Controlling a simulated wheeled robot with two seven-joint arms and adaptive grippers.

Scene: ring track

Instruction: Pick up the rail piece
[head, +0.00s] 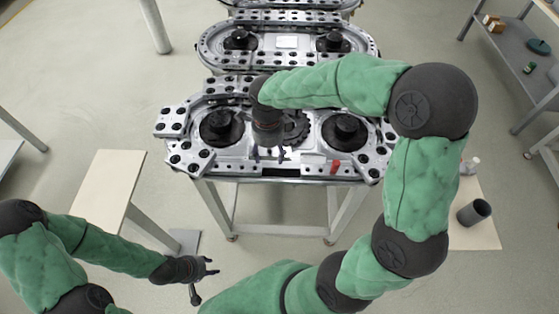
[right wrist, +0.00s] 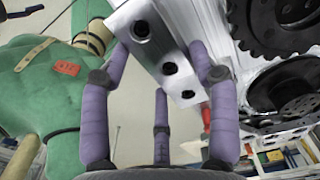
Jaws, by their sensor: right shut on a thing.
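The rail piece (right wrist: 168,62), a silver metal block with black round holes, lies between the purple fingers of my right gripper (right wrist: 160,95) in the right wrist view. The gripper is shut on it. In the head view my right gripper (head: 269,150) points down at the front middle of the ring track (head: 232,163); there the arm and gripper hide most of the piece, and whether it is clear of the track cannot be told. My left gripper (head: 203,279) is low at the front left, off the track, with its fingers spread and empty.
Black toothed wheels (head: 222,127) sit on the track, with one (right wrist: 282,25) close to my right fingers. A red part (head: 335,167) is at the track's front edge. A second track (head: 286,41) stands behind. Side tables stand left (head: 105,190) and right (head: 480,235).

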